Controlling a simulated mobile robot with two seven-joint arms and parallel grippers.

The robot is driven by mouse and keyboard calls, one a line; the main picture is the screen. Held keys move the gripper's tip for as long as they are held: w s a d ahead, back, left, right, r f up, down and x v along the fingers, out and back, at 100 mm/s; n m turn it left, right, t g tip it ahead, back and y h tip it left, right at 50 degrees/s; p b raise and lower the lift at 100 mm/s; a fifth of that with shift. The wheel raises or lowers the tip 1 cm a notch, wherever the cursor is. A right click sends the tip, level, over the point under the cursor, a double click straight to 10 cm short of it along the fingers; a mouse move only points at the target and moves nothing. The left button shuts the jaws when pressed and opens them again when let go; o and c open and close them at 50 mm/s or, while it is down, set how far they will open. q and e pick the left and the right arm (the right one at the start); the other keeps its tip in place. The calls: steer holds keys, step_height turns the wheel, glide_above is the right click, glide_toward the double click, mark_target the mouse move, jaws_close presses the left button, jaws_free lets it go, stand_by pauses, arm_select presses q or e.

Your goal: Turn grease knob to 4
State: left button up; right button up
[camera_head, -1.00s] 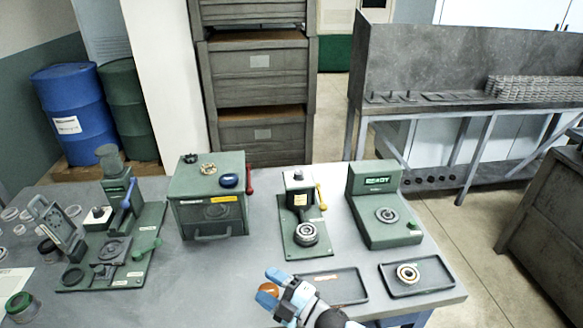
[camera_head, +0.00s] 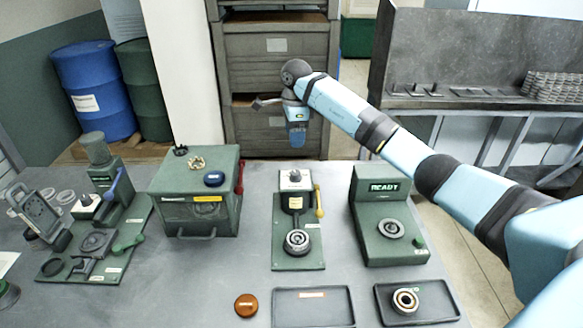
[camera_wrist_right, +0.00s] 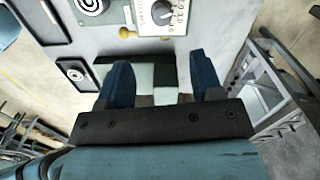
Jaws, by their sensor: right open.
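The grease station (camera_head: 298,245) is a green stand in the middle of the table. A dark knob (camera_head: 294,176) sits on its pale top box, with a yellow lever (camera_head: 319,203) beside it and a bearing ring (camera_head: 297,242) in front. In the right wrist view a round knob with a numbered dial (camera_wrist_right: 163,13) shows at the top edge, partly cut off; its setting is not clear. My right gripper (camera_head: 297,138) hangs fingers down above and behind the knob, apart from it. Its blue fingers (camera_wrist_right: 160,85) are spread and empty. My left gripper is out of view.
The READY machine (camera_head: 388,235) stands right of the station, and a green box (camera_head: 195,215) with a blue knob stands left. In front are an orange-brown disc (camera_head: 246,305), an empty tray (camera_head: 312,312) and a tray (camera_head: 440,300) with a ring. Shelving (camera_head: 275,60) stands behind.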

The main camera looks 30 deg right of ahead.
mark_target(295, 172)
step_height(295, 172, down, 12)
steer(key=p, duration=0.2)
steer(key=shift+d+f+p, duration=0.1)
steer(key=shift+f+p, duration=0.05)
steer(key=shift+p, duration=0.2)
steer(key=shift+f, duration=0.45)
steer(key=c, duration=0.9)
